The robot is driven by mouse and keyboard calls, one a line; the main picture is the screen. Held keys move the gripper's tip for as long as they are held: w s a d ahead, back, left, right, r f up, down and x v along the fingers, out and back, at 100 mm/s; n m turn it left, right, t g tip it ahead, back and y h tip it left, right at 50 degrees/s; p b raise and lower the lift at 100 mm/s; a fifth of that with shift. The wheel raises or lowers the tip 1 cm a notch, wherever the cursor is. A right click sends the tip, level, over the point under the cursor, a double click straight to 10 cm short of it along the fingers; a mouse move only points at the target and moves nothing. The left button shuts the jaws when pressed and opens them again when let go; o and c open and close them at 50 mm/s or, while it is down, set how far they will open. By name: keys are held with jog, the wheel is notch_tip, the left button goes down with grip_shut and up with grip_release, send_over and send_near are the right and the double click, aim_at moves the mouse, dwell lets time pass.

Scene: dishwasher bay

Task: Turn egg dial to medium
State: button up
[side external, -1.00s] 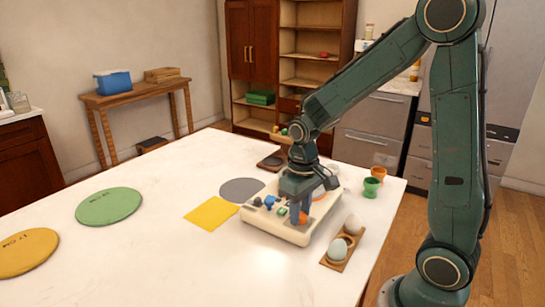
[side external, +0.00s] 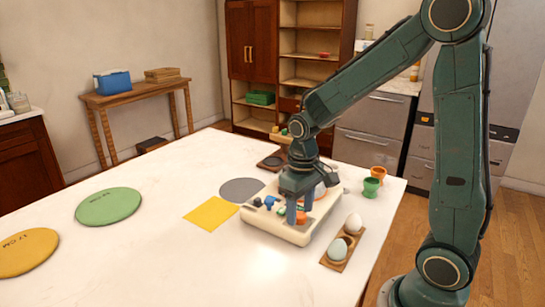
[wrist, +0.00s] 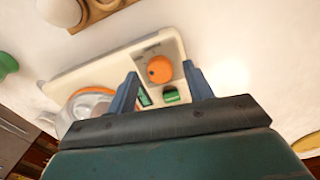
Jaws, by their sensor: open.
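The egg dial is an orange round knob (wrist: 160,68) on a grey panel of a white cooker-like unit (side external: 277,232). It has a small dark mark, on its left side in the wrist view. The knob shows partly in the side view (side external: 302,217), below my gripper. My gripper (wrist: 160,72) points down over the panel with its jaws apart. In the wrist view the fingers lie left and right of the knob; contact cannot be told. A green switch (wrist: 171,96) and a small green display (wrist: 144,97) are beside the dial. Any dial lettering is too small to read.
An egg holder (side external: 335,262) with pale eggs (side external: 353,222) stands close right of the unit. Green (side external: 371,188) and orange (side external: 379,173) cups stand behind it. A yellow square (side external: 211,213) and grey disc (side external: 242,189) lie left.

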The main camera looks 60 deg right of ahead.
aim_at(303, 217)
notch_tip(303, 217, up, 13)
dwell(0.6)
jog(key=shift+r, duration=0.15)
jog(key=s+a+t, duration=0.2)
jog(key=s, duration=0.4)
jog(key=s+a+n+t, duration=0.1)
jog(key=s+a+t, duration=0.2)
jog(key=s, duration=0.3)
jog(key=shift+s+a+r+t, duration=0.25)
jog(key=shift+s+t, duration=0.05)
jog(key=shift+s, duration=0.1)
dwell(0.9)
